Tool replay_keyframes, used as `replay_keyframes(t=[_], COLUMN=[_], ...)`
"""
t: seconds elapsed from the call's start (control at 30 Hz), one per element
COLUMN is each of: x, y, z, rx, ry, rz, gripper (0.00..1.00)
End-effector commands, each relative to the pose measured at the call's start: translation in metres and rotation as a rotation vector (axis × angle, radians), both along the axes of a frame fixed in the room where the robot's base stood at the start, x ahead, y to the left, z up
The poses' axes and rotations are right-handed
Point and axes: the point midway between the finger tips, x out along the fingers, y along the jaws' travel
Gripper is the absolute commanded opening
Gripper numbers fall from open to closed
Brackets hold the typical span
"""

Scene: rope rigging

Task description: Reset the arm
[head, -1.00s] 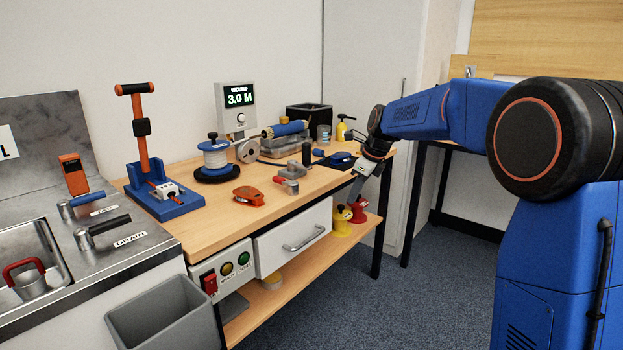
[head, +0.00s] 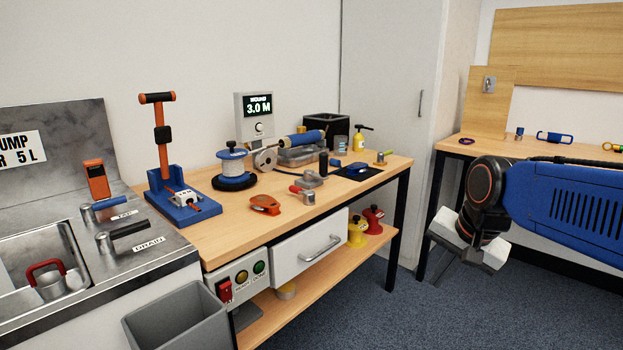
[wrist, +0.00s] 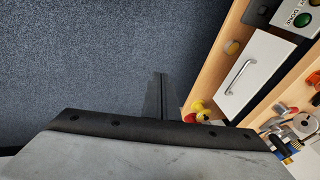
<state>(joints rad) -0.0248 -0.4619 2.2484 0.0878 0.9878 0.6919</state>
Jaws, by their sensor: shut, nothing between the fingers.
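My arm reaches in from the right side of the head view, its blue link (head: 575,205) roughly level. My gripper (head: 440,260) hangs below the dark wrist joint, over the floor between the workbench and the back-right table. It is clear of both. In the wrist view its fingers (wrist: 159,95) are together with nothing between them. They stand against the blue-grey carpet, left of the workbench edge. The grey gripper housing fills the bottom of that view.
The wooden workbench (head: 240,222) carries a rope spool (head: 232,165), a meter reading 3.0 M (head: 255,118), an orange tool (head: 265,204) and a yellow bottle (head: 361,137). A steel sink unit (head: 150,262) and grey bin (head: 180,325) stand left. Carpet (head: 350,305) is open in front.

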Motion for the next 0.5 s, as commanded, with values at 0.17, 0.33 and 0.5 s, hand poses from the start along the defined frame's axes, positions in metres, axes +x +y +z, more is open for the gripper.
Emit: replay_keyframes(t=[0.17, 0.33, 0.5], x=[-0.057, -0.102, -0.131], y=[-0.011, -0.02, -0.025], z=[-0.023, -0.049, -0.068], rx=[-0.122, -0.237, -0.316], ry=[-0.037, -0.061, -0.072], rz=[0.226, 0.435, 0.577], gripper=[0.0, 0.0, 0.0])
